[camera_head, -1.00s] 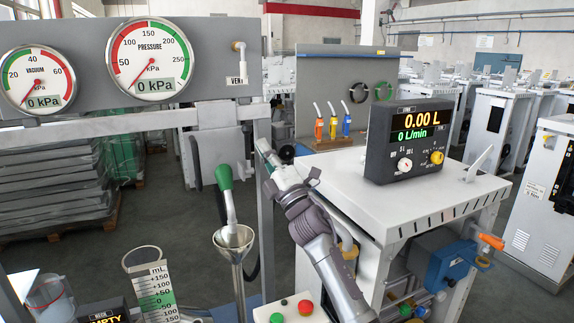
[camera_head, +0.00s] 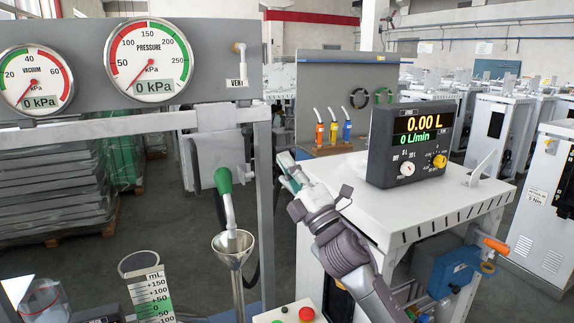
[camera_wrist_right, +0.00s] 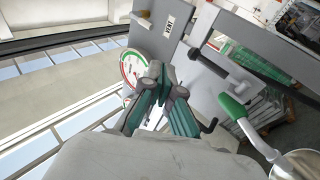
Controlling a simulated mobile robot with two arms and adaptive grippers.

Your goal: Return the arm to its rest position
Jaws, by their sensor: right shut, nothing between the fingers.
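My right arm rises from the bottom of the head view, in front of the white dispenser cabinet. Its gripper (camera_head: 287,168) is at the cabinet's left edge, to the right of the green-handled nozzle (camera_head: 229,205). In the right wrist view the gripper (camera_wrist_right: 160,72) shows its fingers together, with nothing between them. The nozzle (camera_wrist_right: 238,112) is apart from it at the right of that view, above the metal funnel. My left gripper is not in view.
The white cabinet (camera_head: 400,215) carries the dark display unit (camera_head: 410,145), reading 0.00 L. A metal funnel (camera_head: 233,243) stands below the nozzle. The gauge panel (camera_head: 215,60) and its grey post (camera_head: 265,200) are at left. Red and green buttons sit at the bottom.

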